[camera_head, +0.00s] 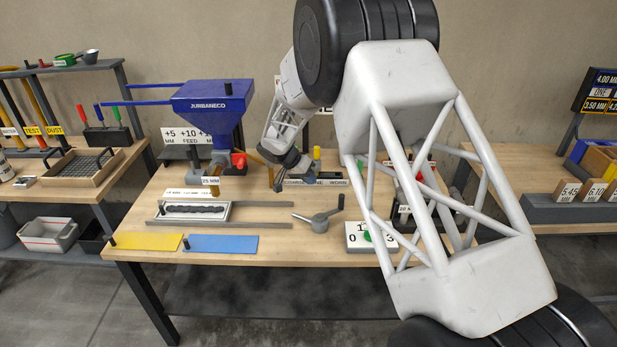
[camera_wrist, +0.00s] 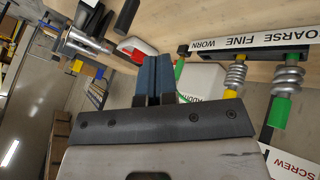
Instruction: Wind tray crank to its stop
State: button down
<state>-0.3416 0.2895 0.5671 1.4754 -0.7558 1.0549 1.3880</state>
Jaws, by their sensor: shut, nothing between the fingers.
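The tray crank (camera_head: 320,221) is a grey hub with arms and an upright black handle (camera_head: 340,202). It stands on the table at the right end of the tray rails. The tray (camera_head: 224,211), white-edged with a dark grey ribbed strip in it, sits between the two grey rails at their left part. My gripper (camera_head: 277,187) is behind and left of the crank, over the rear part of the table and apart from the crank. In the wrist view its two blue fingers (camera_wrist: 154,78) are together with nothing held. I cannot make out the crank in the wrist view.
A blue hopper (camera_head: 213,105) stands left of my gripper. Screws (camera_wrist: 235,75) on a rack labelled coarse, fine, worn are close by. A number dial (camera_head: 357,240) is right of the crank. Yellow (camera_head: 148,241) and blue (camera_head: 222,244) plates lie at the front edge.

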jog(key=d+f, duration=0.6)
jog(key=d, duration=0.2)
jog(key=shift+s, duration=0.45)
jog(key=shift+s+d+m+g, duration=0.25)
jog(key=shift+m+g, duration=0.15)
jog(key=shift+m, duration=0.2)
jog(key=shift+s+d+m+g, duration=0.25)
jog(key=shift+s+m+g, duration=0.25)
jog(key=shift+m, duration=0.35)
jog(key=shift+s+d+m+g, duration=0.3)
jog(key=shift+m+g, duration=0.25)
jog(key=shift+m, duration=0.25)
jog(key=shift+s+d+m+g, duration=0.2)
jog(key=shift+s+m+g, duration=0.3)
jog(key=shift+m, duration=0.35)
jog(key=shift+w, duration=0.1)
